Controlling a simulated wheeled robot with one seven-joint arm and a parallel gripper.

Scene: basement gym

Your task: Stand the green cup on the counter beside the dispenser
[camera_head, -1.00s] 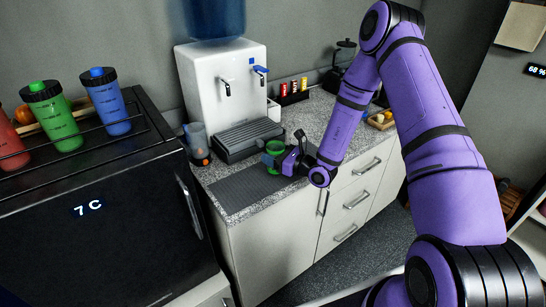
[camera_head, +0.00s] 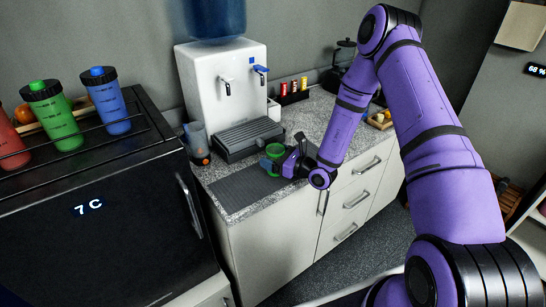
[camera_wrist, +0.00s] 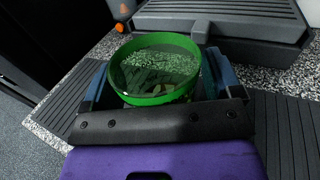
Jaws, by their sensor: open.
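The green cup (camera_head: 274,150) stands upright on the counter in front of the dispenser (camera_head: 222,92), by the drip tray's front right corner. In the wrist view the green cup (camera_wrist: 118,72) shows its round rim from above, and a speckled and ribbed pattern shows inside it. My gripper (camera_head: 282,162) is open around the cup. In the wrist view my gripper (camera_wrist: 156,82) has one blue-grey finger on each side of the cup, with narrow gaps. The cup's lower part is hidden by my gripper.
A dark ribbed mat (camera_head: 238,192) covers the counter's front left. A rack of small cans (camera_head: 293,90) and a kettle (camera_head: 343,62) stand farther back. Bare speckled counter (camera_head: 312,115) lies right of the dispenser.

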